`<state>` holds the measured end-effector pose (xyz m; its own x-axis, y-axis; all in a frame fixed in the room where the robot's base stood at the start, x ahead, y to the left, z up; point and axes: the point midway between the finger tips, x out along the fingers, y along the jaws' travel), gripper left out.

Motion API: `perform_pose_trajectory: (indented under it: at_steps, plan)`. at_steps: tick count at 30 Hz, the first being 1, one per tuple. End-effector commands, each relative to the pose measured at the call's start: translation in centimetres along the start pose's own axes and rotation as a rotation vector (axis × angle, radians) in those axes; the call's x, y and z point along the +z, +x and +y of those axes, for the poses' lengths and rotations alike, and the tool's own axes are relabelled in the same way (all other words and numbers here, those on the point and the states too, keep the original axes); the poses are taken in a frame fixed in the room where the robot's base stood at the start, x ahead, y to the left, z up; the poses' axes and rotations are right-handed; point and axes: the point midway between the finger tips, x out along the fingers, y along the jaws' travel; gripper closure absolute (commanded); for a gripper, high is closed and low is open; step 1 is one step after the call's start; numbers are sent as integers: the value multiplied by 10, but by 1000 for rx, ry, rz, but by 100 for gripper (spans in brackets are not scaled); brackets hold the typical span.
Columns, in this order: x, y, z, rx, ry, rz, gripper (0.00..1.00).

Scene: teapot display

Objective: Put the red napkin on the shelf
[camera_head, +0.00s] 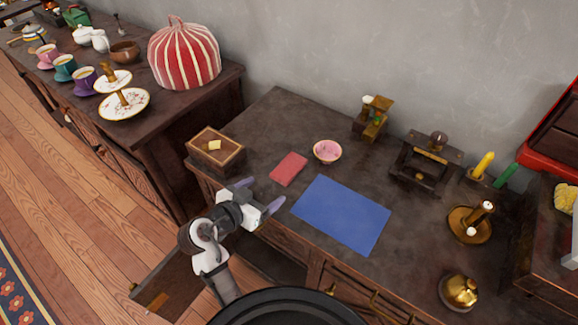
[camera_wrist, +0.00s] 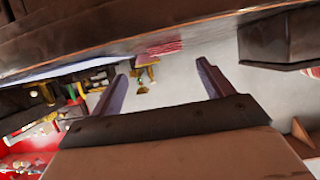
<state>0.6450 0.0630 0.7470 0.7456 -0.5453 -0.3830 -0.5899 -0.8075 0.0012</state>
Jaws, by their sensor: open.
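The red napkin (camera_head: 289,169) lies flat on the dark wooden cabinet top (camera_head: 262,130), between a wooden box and a blue mat. A red patch that looks like the napkin (camera_wrist: 165,48) shows beyond the fingers in the wrist view. My gripper (camera_head: 261,194) is open and empty near the cabinet's front edge, with its fingers pointing toward the napkin and apart from it. The two fingers also show spread in the wrist view (camera_wrist: 162,72). I cannot tell which surface is the shelf.
The wooden box (camera_head: 216,160) stands left of the napkin. A pink bowl (camera_head: 327,151) and the blue mat (camera_head: 341,213) are to its right. Candle holders (camera_head: 470,224) and a brass bell (camera_head: 459,291) stand further right. A wooden panel with a brass handle (camera_head: 157,300) juts out below.

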Motion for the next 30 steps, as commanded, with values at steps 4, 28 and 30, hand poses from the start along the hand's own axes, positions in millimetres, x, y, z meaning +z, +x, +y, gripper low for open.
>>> perform_pose_trajectory:
  at_steps: [4,28,30]
  plan:
    - [-1,23,0,1,-1,0,20]
    - [-9,84,-9,-3,0,0,20]
    - [-9,84,-9,-3,0,0,25]
